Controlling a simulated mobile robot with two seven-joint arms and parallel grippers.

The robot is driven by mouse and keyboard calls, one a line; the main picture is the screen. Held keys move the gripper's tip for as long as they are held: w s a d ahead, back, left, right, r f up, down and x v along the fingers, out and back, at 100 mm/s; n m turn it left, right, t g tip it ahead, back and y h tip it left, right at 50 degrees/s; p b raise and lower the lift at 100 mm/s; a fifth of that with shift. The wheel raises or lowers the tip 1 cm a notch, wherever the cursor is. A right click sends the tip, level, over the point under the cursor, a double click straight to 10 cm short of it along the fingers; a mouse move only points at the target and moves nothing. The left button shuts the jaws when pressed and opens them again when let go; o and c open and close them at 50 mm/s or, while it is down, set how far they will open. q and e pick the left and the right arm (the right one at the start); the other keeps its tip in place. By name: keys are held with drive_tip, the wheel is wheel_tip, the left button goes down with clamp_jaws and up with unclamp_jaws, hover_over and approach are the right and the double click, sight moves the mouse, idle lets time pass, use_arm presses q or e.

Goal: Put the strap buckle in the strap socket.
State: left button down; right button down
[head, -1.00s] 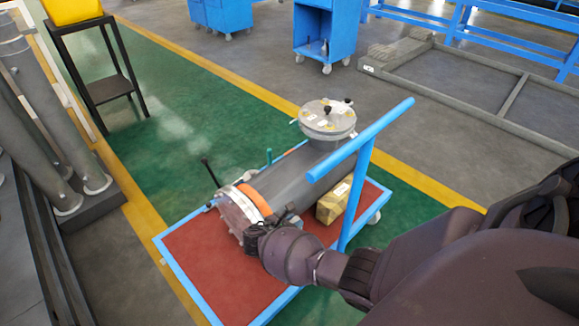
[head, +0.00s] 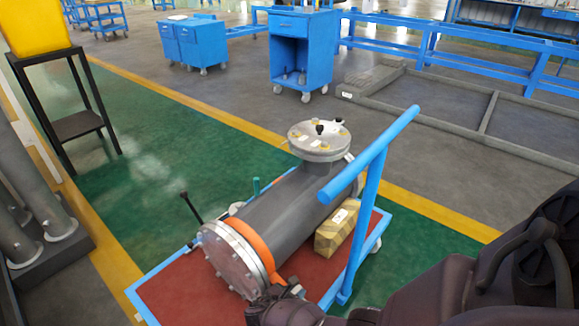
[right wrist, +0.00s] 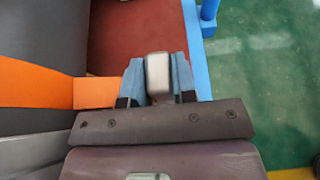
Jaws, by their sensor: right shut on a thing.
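The grey flanged shell (head: 290,212) lies on its side on a cart, with an orange strap (head: 252,245) around it behind its front flange. The strap also shows at the left of the right wrist view (right wrist: 35,82), with a lighter orange end piece (right wrist: 95,92); I cannot tell whether this is the strap socket. My right gripper (head: 285,293) is beside the shell's lower right side near the strap. In the right wrist view its two blue-grey fingers are shut on a pale metallic block, apparently the strap buckle (right wrist: 158,72). The block is apart from the orange piece. My left gripper is not in view.
The cart's red deck (head: 185,297) has a blue frame, and its blue handle (head: 370,155) rises close to my right arm. A tan box (head: 337,228) sits beside the shell. A dark lever (head: 191,207) stands left of it. Green floor (head: 160,165) lies clear behind the cart.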

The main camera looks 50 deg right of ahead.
drive_tip(key=f+b, duration=0.1)
drive_tip(key=f, duration=0.1)
drive_tip(key=f+b, duration=0.1)
drive_tip(key=shift+s+f, duration=0.2)
drive_tip(key=shift+f, duration=0.15)
drive_tip(key=shift+f+b, duration=0.3)
drive_tip(key=shift+f, duration=0.25)
drive_tip(key=c, duration=1.4)
unclamp_jaws()
drive_tip(key=o, duration=0.5)
drive_tip(key=shift+f, duration=0.1)
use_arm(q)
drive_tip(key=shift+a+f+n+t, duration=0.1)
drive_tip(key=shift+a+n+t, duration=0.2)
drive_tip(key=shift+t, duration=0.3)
use_arm(e)
drive_tip(key=shift+w+r, duration=0.1)
drive_tip(key=shift+r, duration=0.1)
drive_tip(key=shift+w+a+r, duration=0.1)
drive_tip(key=shift+a+r, duration=0.2)
use_arm(q)
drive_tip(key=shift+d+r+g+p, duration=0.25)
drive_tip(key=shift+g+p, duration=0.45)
drive_tip(key=shift+p, duration=1)
use_arm(e)
drive_tip(key=shift+v, duration=5.65)
